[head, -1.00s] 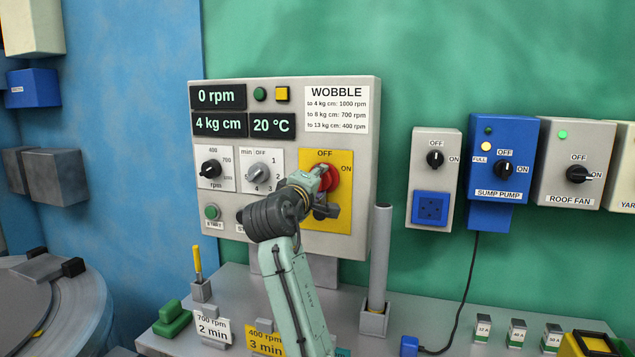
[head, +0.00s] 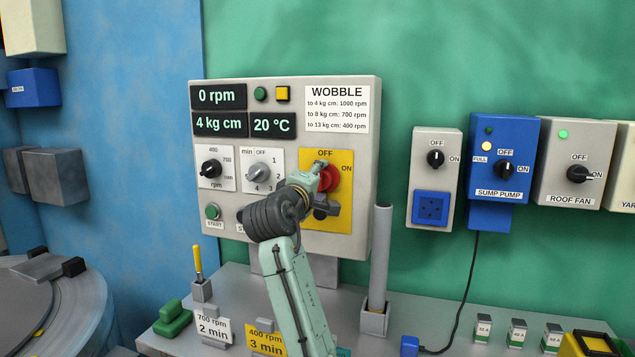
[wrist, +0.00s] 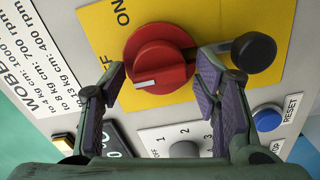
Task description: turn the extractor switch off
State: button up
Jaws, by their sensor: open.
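The extractor switch is a red rotary knob (head: 330,178) on a yellow plate (head: 340,222) at the lower right of the grey control panel. In the wrist view the knob (wrist: 160,60) sits between the open fingers of my gripper (wrist: 160,85), one finger on each side. I cannot tell whether they touch it. Its white mark points left in that view, toward the OFF label, which a finger partly hides. The ON label shows above the knob there. In the head view my gripper (head: 318,172) covers part of the knob.
A dark ball-ended lever (wrist: 253,52) stands close beside the right finger. A blue RESET button (wrist: 267,118) and the minute dial (wrist: 184,150) lie below the knob in the wrist view. A grey upright post (head: 379,258) stands right of my arm. The sump pump box (head: 502,150) is farther right.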

jog(key=v, duration=1.2)
